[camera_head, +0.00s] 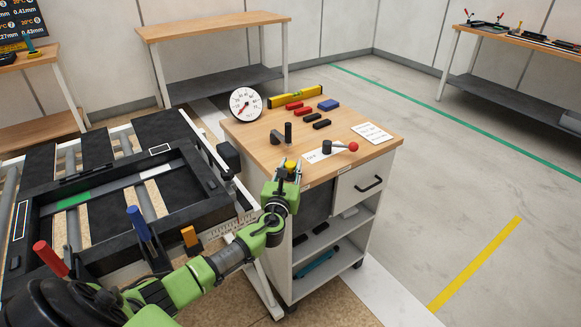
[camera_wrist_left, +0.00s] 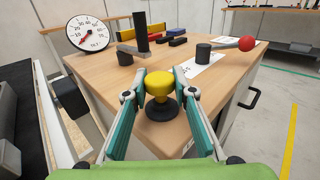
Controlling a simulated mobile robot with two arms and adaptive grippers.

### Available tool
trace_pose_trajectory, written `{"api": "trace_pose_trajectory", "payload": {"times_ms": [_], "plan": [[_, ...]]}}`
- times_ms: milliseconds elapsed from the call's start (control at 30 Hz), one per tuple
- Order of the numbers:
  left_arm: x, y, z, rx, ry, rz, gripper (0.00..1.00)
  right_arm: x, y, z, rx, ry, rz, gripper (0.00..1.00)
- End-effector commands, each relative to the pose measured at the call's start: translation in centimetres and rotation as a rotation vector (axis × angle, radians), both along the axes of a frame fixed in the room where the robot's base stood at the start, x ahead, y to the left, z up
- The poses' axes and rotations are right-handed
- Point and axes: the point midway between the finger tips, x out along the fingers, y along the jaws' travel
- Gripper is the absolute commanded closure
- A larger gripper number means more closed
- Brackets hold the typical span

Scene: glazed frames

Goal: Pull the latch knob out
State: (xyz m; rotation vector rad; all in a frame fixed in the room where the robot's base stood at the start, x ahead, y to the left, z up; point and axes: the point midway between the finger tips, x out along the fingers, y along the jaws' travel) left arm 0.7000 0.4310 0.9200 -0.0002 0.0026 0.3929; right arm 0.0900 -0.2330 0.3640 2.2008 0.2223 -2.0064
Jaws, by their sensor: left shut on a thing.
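The latch knob (camera_wrist_left: 159,84) is a yellow cap on a black round base, at the near edge of the wooden cart top. It also shows in the head view (camera_head: 291,165), partly hidden by my gripper. My left gripper (camera_wrist_left: 159,95) reaches the knob from the near side, its two fingers on either side of the knob and shut on it. The green gripper body shows in the head view (camera_head: 287,174). The exact finger contact is hard to see. My right gripper is in neither view.
The cart top (camera_head: 250,130) also bears a dial gauge (camera_head: 245,104), a black upright post (camera_head: 288,132), a red-ball lever (camera_head: 353,146), a yellow level (camera_head: 295,96) and several small blocks. A dark framed conveyor (camera_head: 30,240) stands left. Floor at right is clear.

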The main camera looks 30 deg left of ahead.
Motion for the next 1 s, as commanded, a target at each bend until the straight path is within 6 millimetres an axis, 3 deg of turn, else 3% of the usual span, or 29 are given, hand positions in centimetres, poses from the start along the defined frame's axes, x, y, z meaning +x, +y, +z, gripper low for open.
{"api": "trace_pose_trajectory", "payload": {"times_ms": [300,633,667,733,1000], "plan": [[0.1,0.1,3.7,0.002,-0.004,0.0,1.0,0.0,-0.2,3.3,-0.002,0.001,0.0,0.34],[0.2,0.1,4.1,0.002,-0.011,0.001,1.0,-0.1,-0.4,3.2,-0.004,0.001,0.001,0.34],[0.2,0.1,4.1,0.003,-0.012,0.001,0.73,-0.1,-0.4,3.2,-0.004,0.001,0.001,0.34],[0.2,0.1,4.1,0.004,-0.011,0.002,0.58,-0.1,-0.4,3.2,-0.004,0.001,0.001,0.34],[0.1,0.1,3.7,0.001,-0.005,0.001,0.58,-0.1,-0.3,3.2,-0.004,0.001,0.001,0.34]]}}
